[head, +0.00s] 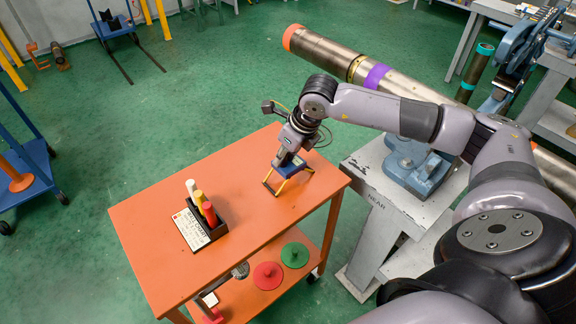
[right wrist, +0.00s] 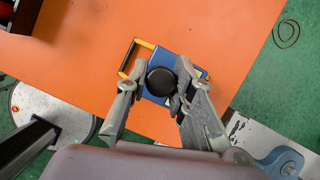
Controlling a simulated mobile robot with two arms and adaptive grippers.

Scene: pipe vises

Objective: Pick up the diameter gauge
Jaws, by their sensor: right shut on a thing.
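The diameter gauge (head: 291,168) is a small blue body with yellow arms, over the right part of the orange cart top in the head view. In the right wrist view, the gauge (right wrist: 165,57) shows its blue plate, a round black knob and a yellow-and-black bracket at the upper left. My right gripper (head: 287,158) comes down on the gauge from above. In the right wrist view, the fingers (right wrist: 157,88) are closed on either side of the knob. I cannot tell whether the gauge touches the cart top. My left gripper is not in view.
A black holder (head: 207,227) with white, yellow and red-capped sticks stands on the orange cart (head: 160,212). Red (head: 267,275) and green (head: 295,255) discs lie on its lower shelf. A long pipe (head: 325,52) on a grey vise stand (head: 382,205) lies behind and beside my right arm.

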